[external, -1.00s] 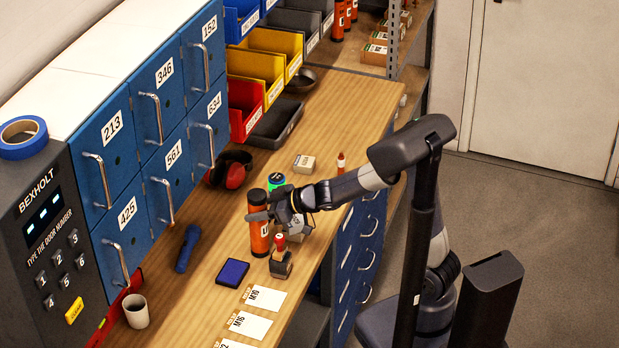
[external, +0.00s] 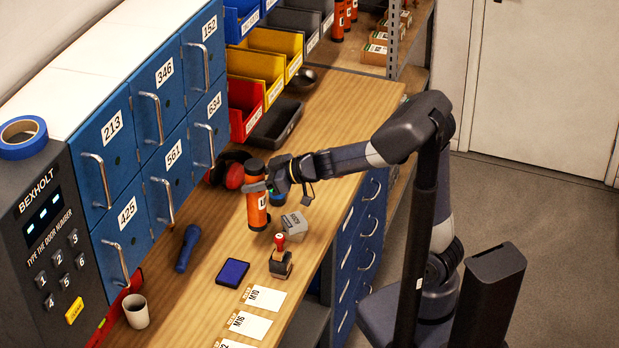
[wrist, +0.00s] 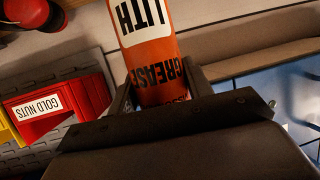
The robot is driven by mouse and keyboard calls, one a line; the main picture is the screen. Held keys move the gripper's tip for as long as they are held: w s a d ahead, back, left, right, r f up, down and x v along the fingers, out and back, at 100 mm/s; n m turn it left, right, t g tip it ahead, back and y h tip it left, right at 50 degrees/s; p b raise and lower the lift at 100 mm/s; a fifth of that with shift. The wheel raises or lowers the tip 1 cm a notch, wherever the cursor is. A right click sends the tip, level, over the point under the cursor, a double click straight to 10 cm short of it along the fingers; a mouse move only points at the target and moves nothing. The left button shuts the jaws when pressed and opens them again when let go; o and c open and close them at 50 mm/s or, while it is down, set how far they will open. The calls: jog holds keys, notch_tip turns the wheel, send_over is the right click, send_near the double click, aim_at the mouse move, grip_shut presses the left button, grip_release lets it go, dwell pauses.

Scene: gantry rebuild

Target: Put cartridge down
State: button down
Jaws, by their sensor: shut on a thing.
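The orange grease cartridge (external: 257,208) with a dark cap is upright over the workbench (external: 345,110) in the external view. My gripper (external: 262,186) is shut around its upper part. The cartridge appears lifted off the bench, though the gap under it is hard to judge. In the wrist view the cartridge (wrist: 150,55), lettered "LITH" and "GREASE", sits between the two fingers of my gripper (wrist: 160,92). Its far end runs out of the top of that view.
A grey box (external: 295,224), a stamp (external: 281,262) and a blue pad (external: 232,272) stand close by. A blue torch-like tool (external: 187,248) and red ear defenders (external: 234,174) lie near the lockers (external: 125,185). Bare bench lies left of the cartridge.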

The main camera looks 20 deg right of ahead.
jog(key=s+a+n+g+y+b, duration=0.1)
jog(key=s+a+n+g, duration=0.1)
jog(key=s+a, duration=0.5)
jog(key=s+a+n+g+y, duration=0.1)
jog(key=s+a+n+g, duration=0.2)
jog(key=a, duration=0.8)
notch_tip(320, 180, down, 10)
jog(key=s+b, duration=0.1)
jog(key=b, duration=0.5)
jog(key=shift+s+a+r+m+b, duration=0.15)
jog(key=shift+s+a+m+b, duration=0.1)
jog(key=shift+m+b, duration=0.1)
jog(key=shift+f, duration=0.2)
jog(key=c, duration=0.7)
grip_release()
jog(key=shift+o, duration=0.2)
